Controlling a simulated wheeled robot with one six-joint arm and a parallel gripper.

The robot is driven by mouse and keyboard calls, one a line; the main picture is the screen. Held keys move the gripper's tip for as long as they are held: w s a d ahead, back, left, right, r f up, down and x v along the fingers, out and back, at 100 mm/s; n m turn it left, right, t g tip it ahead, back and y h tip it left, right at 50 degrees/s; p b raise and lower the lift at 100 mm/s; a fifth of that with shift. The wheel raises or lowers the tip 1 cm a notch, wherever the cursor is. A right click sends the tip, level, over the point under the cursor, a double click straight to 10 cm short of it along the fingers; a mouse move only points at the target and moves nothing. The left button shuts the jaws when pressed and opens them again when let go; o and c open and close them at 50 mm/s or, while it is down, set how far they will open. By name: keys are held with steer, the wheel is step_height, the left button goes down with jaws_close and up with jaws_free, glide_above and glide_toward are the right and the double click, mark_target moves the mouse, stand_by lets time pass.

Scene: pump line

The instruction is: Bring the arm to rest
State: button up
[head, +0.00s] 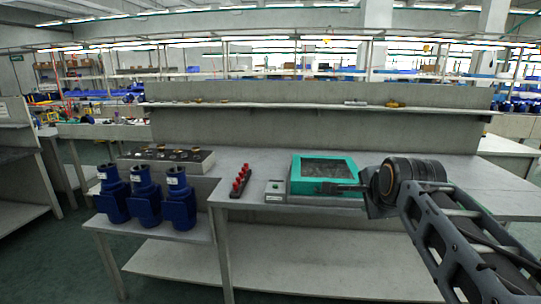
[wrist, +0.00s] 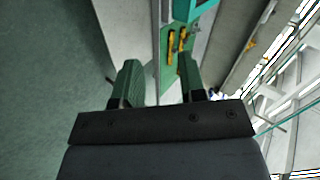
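My arm reaches in from the lower right of the head view, and my gripper (head: 345,188) points left in front of the teal-framed tray (head: 296,178) on the workbench. Whether it touches the tray cannot be told. In the wrist view my gripper (wrist: 158,78) shows two green-padded fingers set well apart, with nothing held between them. Beyond the fingers are a green panel with yellow pieces (wrist: 171,48) and a teal object (wrist: 194,9) at the top.
Three blue pumps (head: 146,198) stand on the lower left bench. A shelf (head: 300,106) runs above the bench.

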steer(key=s+a+n+g+p, duration=0.2)
steer(key=s+n+g+p, duration=0.1)
steer(key=s+n+p, duration=0.4)
steer(key=s+a+f+n+g+y+p, duration=0.1)
steer(key=s+a+n+g+p, duration=0.2)
steer(key=s+n+p, duration=0.4)
steer(key=n+p, duration=0.3)
steer(key=p, duration=0.3)
steer(key=shift+s+f+g, duration=0.15)
steer(key=shift+f+g, duration=0.05)
steer(key=shift+g, duration=0.2)
